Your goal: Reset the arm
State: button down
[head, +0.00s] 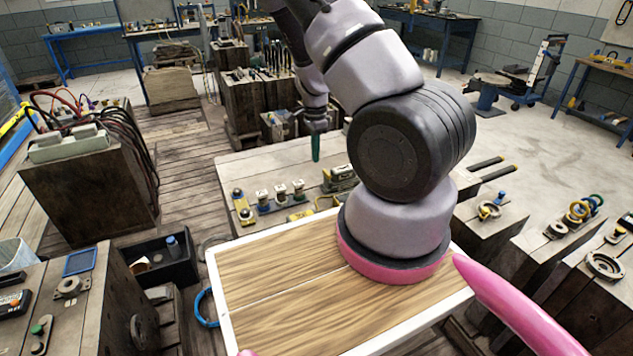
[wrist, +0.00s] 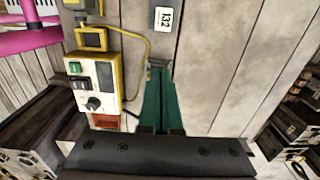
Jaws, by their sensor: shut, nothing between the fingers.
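My gripper (head: 316,148) hangs from my arm above the grey wooden bench (head: 240,165) in the head view. Its green fingers point down and are shut with nothing between them. In the wrist view the green fingertips (wrist: 157,68) meet in front of the plank top, beside a control box (wrist: 101,80) with a yellow frame, a dark knob and a green button. A yellow cable runs close by the fingertips. I cannot tell whether the fingers touch it.
Several small fittings (head: 281,192) stand along the bench's near edge. A crate with red and black cables (head: 95,165) is at left, and a black bin (head: 158,262) is below it. Wooden blocks with parts (head: 490,210) stand at right. Open concrete floor (head: 500,140) lies at back right.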

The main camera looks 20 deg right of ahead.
dwell(0.3)
jog(key=s+a+r+n+t+y, duration=0.1)
jog(key=a+r+n+y, duration=0.3)
jog(key=r, duration=0.8)
jog(key=s+a+r+n+t, duration=0.2)
jog(key=a+r, duration=0.4)
jog(key=r, duration=0.7)
jog(key=s+r+n+t+h, duration=0.2)
jog(key=s+r+n+t, duration=0.2)
jog(key=s+r, duration=1.2)
jog(key=shift+s+a+r+n, duration=0.4)
jog(key=shift+r+n, duration=0.25)
jog(key=shift+n, duration=1.25)
